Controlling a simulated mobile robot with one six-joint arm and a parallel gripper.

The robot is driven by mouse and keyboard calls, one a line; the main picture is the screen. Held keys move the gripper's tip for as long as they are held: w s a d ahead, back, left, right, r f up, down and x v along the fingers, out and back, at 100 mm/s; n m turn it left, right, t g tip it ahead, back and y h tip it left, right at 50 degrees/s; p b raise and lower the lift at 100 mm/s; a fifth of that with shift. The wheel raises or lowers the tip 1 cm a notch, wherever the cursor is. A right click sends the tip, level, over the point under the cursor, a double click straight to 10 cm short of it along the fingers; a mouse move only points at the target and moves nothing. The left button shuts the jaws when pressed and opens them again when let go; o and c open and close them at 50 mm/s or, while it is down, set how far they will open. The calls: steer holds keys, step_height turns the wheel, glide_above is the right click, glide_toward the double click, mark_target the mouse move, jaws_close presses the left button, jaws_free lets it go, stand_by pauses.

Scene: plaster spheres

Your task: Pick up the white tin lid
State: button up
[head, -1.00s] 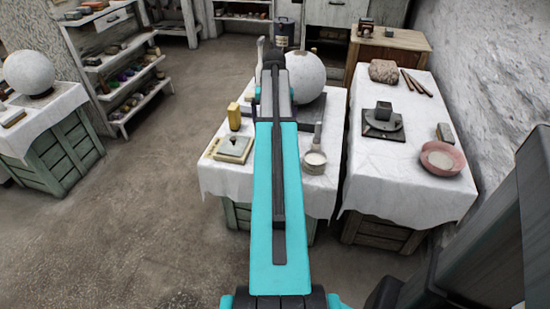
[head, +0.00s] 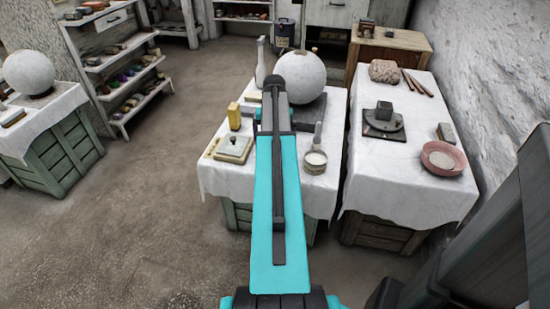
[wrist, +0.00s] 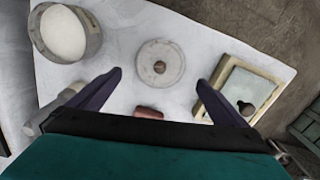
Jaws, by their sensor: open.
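The white tin lid (wrist: 172,55), a pale round disc with a small brown knob, lies flat on the white-clothed table (wrist: 115,22) in the wrist view. My gripper (wrist: 159,77) is open and empty, its two dark fingertips apart on either side of the lid's near edge. The lid lies just beyond the fingertips in the picture; I cannot tell the height between them. In the head view my arm covers the lid's place.
A round tin of white material (wrist: 64,35) stands left of the lid in the wrist view, a square box with a knob (wrist: 242,94) right. A small reddish piece (wrist: 150,112) lies between the fingers. A large white sphere (head: 301,75) stands farther back.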

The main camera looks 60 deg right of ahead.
steer(key=shift+f, duration=0.1)
steer(key=shift+f+b, duration=0.3)
steer(key=shift+f, duration=2.2)
steer(key=c, duration=1.1)
steer(key=shift+r, duration=0.15)
steer(key=shift+r, duration=1.5)
steer(key=shift+s+a+r, duration=0.15)
steer(key=shift+a, duration=0.2)
steer(key=s+a, duration=0.3)
steer(key=a, duration=0.4)
steer(key=s+a+r+p, duration=0.1)
steer(key=s+a, duration=0.2)
steer(key=a, duration=0.4)
steer(key=shift+r, duration=0.2)
